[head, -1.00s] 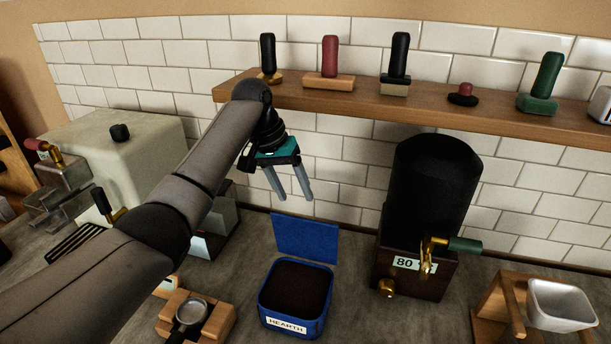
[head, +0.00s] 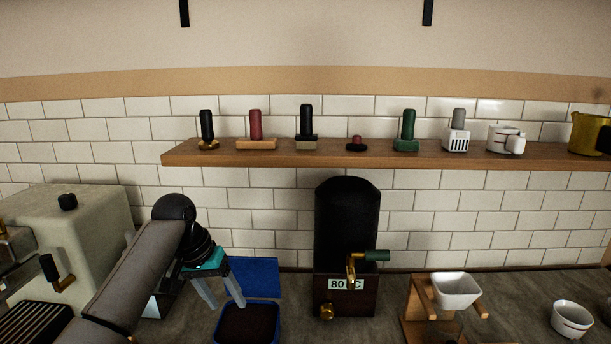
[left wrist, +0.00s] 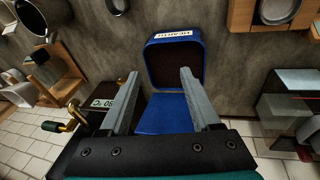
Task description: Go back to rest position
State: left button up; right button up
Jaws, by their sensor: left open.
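My left gripper (head: 222,291) hangs in front of the tiled wall, fingers pointing down, open with nothing between its fingers. It is near the open blue box (head: 257,278) of dark grounds, whose lid stands up at the back. In the left wrist view the two grey fingers (left wrist: 156,92) are spread apart, with the blue box (left wrist: 202,62) beyond them. My right gripper is in neither view.
The black dispenser (head: 346,225) marked 80 C stands right of the blue box. A wooden shelf (head: 380,158) holds tampers and cups above. The pale machine (head: 85,225) is at left. A wooden stand with a white bowl (head: 455,290) and a cup (head: 571,319) are at right.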

pick_arm(q)
jog(key=s+d+f+m, duration=0.1)
jog(key=s+d+f, duration=0.2)
jog(key=s+f, duration=1.05)
jog(key=s+a+t+y, duration=0.2)
jog(key=s+a+y, duration=0.1)
jog(key=s, duration=1.6)
notch_tip(320, 180, down, 29)
jog(key=s+g+b, duration=0.2)
jog(key=b, duration=0.5)
jog(key=s+a+f+b, duration=0.1)
jog(key=s+f+b, duration=0.2)
jog(key=s+f, duration=0.4)
jog(key=s+a+f+b, duration=0.1)
jog(key=s+f+b, duration=0.3)
jog(key=s+f, duration=0.4)
notch_tip(320, 180, down, 6)
jog(key=shift+s+a+r+g, duration=0.15)
jog(key=shift+s+a+g, duration=0.1)
jog(key=shift+a+g, duration=0.15)
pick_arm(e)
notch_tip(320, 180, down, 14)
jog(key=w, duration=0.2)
